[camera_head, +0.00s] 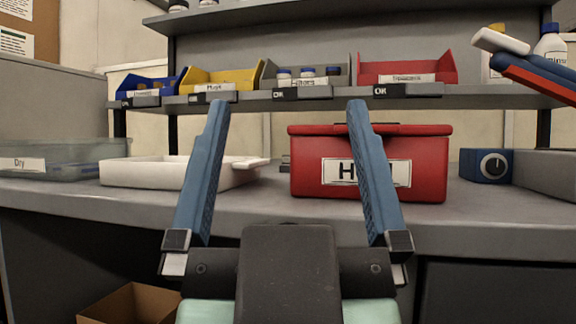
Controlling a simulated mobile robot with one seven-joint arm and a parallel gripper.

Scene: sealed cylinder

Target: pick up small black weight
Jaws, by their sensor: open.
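My gripper (288,106) is open and empty. Its two blue fingers point up and forward, wide apart, in front of the bench. I cannot make out a small black weight for certain. A small dark shape (285,162) shows between the white tray and the red box, too small to identify and perhaps partly hidden. It lies in the gap between my fingers as seen in the picture, farther back on the bench.
A white tray (140,173) and a clear bin marked Dry (60,165) stand left. A red box (430,165) stands behind my right finger. A blue device with a dial (470,166) is right. A shelf (240,97) with colored bins crosses above. An open cardboard box (130,303) is below.

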